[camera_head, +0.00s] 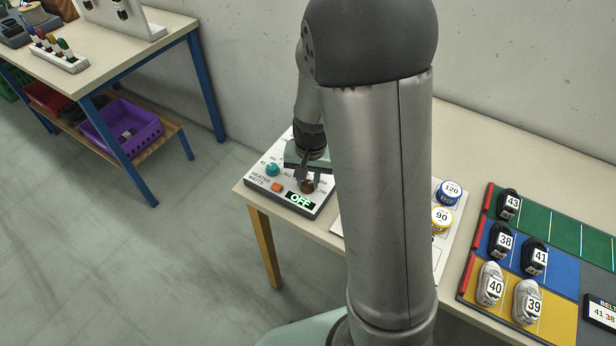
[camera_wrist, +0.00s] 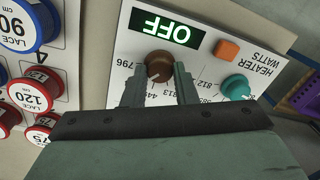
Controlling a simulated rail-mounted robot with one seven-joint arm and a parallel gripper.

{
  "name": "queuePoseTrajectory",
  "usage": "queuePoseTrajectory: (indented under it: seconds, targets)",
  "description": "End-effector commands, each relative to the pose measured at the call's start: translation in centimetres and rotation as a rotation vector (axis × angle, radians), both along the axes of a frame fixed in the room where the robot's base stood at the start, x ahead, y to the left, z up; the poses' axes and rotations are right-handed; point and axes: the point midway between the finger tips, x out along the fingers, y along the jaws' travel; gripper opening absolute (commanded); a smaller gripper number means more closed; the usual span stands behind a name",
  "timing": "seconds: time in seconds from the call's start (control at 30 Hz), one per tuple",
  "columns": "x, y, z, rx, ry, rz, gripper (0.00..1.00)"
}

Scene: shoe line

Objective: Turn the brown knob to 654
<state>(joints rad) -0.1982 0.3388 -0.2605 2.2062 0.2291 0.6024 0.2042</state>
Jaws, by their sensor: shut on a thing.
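The brown knob (camera_wrist: 158,66) sits on the white heater panel (camera_wrist: 208,62), just beside the lit display (camera_wrist: 167,28), which reads OFF. In the wrist view the panel appears upside down. My gripper (camera_wrist: 159,76) is shut on the brown knob, one finger on each side. In the head view the knob (camera_head: 307,186) is partly hidden by my gripper (camera_head: 308,178). Numbers around the knob are partly covered by the fingers; 796, 812 and part of 449 show. The knob's exact pointing is hard to tell.
A teal knob (camera_wrist: 235,87) and an orange button (camera_wrist: 227,49) are on the same panel, close to my gripper. Lace spools (camera_wrist: 34,92) stand on a neighbouring board. Shoes with number tags (camera_head: 490,284) rest on a coloured mat to the right.

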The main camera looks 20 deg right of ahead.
Motion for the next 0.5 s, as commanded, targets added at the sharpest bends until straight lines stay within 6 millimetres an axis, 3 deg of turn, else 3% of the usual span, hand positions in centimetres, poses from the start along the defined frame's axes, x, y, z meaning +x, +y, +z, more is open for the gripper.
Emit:
queuePoseTrajectory:
  seconds: [0.27,0.3,0.37,0.5]
  targets:
    - [0.12,0.0,0.11,0.0,-0.004,0.0,0.03]
    - [0.12,0.0,0.11,0.0,-0.004,0.0,0.28]
    - [0.12,0.0,0.11,0.0,-0.004,0.0,0.45]
    - [0.09,0.0,0.08,0.0,-0.003,0.0,0.48]
